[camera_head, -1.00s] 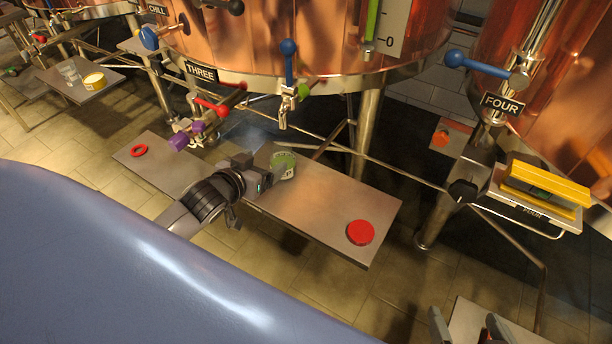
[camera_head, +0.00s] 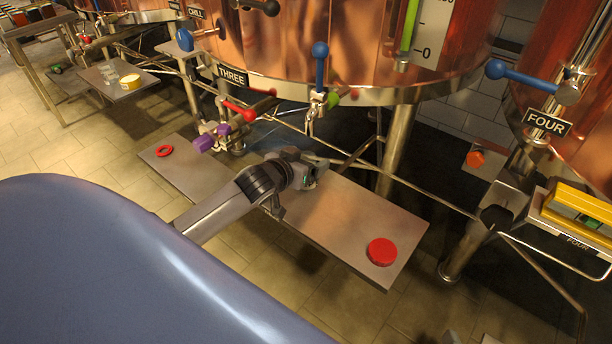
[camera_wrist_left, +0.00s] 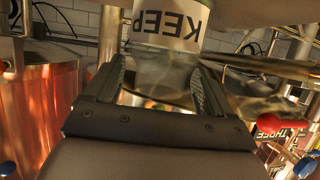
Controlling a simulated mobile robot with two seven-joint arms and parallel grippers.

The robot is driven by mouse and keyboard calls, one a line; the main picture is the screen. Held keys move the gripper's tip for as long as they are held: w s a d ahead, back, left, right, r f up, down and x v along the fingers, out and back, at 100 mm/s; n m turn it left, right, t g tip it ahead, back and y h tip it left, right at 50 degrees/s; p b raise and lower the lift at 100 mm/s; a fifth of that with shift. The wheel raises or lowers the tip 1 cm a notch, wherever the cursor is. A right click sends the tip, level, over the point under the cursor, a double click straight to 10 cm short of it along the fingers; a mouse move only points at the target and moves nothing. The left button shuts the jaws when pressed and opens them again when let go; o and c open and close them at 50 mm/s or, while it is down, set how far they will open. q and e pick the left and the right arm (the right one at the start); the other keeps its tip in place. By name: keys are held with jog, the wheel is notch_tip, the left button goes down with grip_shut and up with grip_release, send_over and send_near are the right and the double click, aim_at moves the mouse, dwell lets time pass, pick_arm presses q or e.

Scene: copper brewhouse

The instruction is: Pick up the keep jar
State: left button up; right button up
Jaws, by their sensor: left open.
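The keep jar shows in the left wrist view as a clear glass jar (camera_wrist_left: 168,58) with a white label (camera_wrist_left: 168,22) reading KEEP, upside down in that view. My left gripper (camera_wrist_left: 160,80) is open, with one finger on each side of the jar's clear lower part in the picture. I cannot tell whether the fingers touch it. In the head view my left gripper (camera_head: 316,168) is over the middle of the steel shelf (camera_head: 345,215) below the THREE sign, and I cannot make out the jar there. A small dark tip, perhaps my right gripper, shows at the bottom edge.
A red disc (camera_head: 382,252) lies at the shelf's right end and a red ring (camera_head: 164,151) at its left end. A copper vessel (camera_head: 400,60) with taps and pipes stands close behind. A yellow-topped block (camera_head: 580,208) sits on the FOUR shelf at right.

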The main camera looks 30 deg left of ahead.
pick_arm(q)
jog(key=shift+w, duration=0.15)
jog(key=shift+f, duration=0.1)
jog(key=c, duration=1.3)
